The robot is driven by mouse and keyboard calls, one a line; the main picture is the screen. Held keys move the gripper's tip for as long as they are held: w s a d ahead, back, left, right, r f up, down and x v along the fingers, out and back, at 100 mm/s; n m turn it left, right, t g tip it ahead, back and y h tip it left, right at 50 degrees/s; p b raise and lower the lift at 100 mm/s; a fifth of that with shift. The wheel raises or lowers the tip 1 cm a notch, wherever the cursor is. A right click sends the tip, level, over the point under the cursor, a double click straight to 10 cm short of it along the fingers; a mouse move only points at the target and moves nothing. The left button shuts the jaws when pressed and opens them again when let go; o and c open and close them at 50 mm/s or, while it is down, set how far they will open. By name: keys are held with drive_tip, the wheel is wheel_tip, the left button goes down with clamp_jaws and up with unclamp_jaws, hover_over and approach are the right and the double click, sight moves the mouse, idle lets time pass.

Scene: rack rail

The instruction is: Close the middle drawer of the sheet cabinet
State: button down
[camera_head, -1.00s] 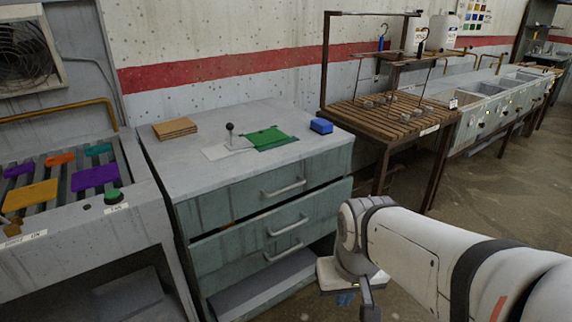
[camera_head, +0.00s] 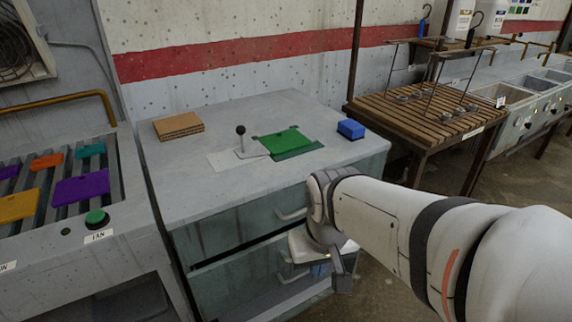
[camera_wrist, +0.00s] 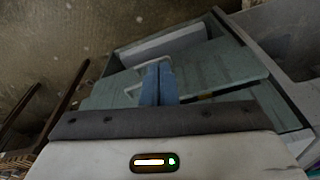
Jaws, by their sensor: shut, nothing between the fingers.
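The sheet cabinet (camera_head: 165,190) is a grey-topped unit with blue-green drawer fronts. Its middle drawer (camera_head: 225,287) stands a little proud of the front, with a dark gap along its top edge. Its bar handle (camera_head: 290,277) shows partly beside my wrist. The top drawer (camera_head: 225,232) looks shut. My gripper (camera_head: 320,270) is in front of the drawers at the right, its fingers mostly hidden by my wrist. In the wrist view the blue fingers (camera_wrist: 158,85) are together and empty, over the drawer fronts (camera_wrist: 215,65). I cannot tell whether they touch.
On the cabinet top lie a brown stack (camera_head: 178,125), a green sheet (camera_head: 285,142), a black-knobbed lever (camera_head: 241,132) and a blue block (camera_head: 351,129). A bench with coloured plates (camera_head: 80,188) is at left, a slatted wooden table (camera_head: 430,115) at right.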

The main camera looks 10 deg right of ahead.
drive_tip(key=w+a+f+m+y+b, duration=0.1)
drive_tip(key=w+f+m+y+b, duration=0.15)
drive_tip(key=f+m+y, duration=0.35)
drive_tip(key=w+a+f+m+y+b, duration=0.1)
drive_tip(key=a+f+m+y+b, duration=0.1)
drive_tip(key=f+m+y+b, duration=0.45)
drive_tip(key=w+d+f+m+t+h, duration=0.2)
drive_tip(key=w+d+m+t, duration=0.1)
drive_tip(key=d+m+t, duration=0.3)
drive_tip(key=w+d+f+m+t+h+b, duration=0.1)
drive_tip(key=w+d+f+m+t+h, duration=0.2)
drive_tip(key=d+m, duration=0.5)
drive_tip(key=w+d+f+m+t+h, duration=0.1)
drive_tip(key=w+d+m+t+h, duration=0.15)
drive_tip(key=d+m+t, duration=0.45)
drive_tip(key=b+x, duration=0.2)
drive_tip(key=x, duration=1.2)
drive_tip(key=shift+d+f+n+g+b, duration=0.3)
drive_tip(key=shift+n+b, duration=0.05)
drive_tip(key=shift+n, duration=0.1)
drive_tip(key=shift+w, duration=0.1)
